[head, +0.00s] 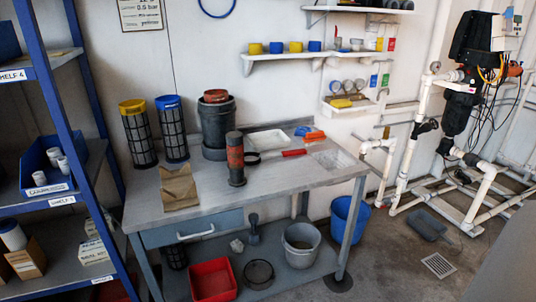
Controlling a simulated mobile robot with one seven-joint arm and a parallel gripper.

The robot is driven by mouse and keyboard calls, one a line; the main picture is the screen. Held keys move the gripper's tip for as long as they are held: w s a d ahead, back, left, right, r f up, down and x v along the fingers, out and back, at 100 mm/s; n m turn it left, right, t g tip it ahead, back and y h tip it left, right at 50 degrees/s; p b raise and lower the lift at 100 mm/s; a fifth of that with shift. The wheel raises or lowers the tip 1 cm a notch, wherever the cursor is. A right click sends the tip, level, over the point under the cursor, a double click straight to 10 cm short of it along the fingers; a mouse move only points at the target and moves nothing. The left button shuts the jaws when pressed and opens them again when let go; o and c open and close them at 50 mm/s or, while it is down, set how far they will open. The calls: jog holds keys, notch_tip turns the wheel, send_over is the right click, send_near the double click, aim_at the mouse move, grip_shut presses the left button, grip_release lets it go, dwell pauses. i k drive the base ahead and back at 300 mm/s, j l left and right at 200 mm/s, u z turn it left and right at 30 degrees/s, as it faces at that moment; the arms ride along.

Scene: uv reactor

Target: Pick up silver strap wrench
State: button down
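On the workbench (225,197), behind and right of an upright dark cylinder with an orange-red band (236,160), lies a tool that looks like a strap wrench (293,153). It has a red handle pointing right and a dark loop at its left end, next to the cylinder. The loop is partly hidden by the cylinder. I cannot make out a silver colour on it at this size. No other strap wrench can be told apart. My gripper is not in view.
A brown paper bag (180,188), two mesh cartridges with yellow (138,133) and blue (171,128) tops, dark stacked pots (216,125) and an orange-blue tool (310,135) are on the bench. A blue shelf rack stands left; white piping (406,135) stands right.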

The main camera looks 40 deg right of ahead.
aim_at(302, 151)
jog(key=i+l, duration=0.15)
jog(key=i, duration=0.15)
jog(key=i+l, duration=0.1)
jog(key=i, duration=0.15)
jog(key=i+l+z, duration=0.2)
jog(key=i, duration=0.25)
jog(key=i+z, duration=0.2)
jog(key=i, duration=0.25)
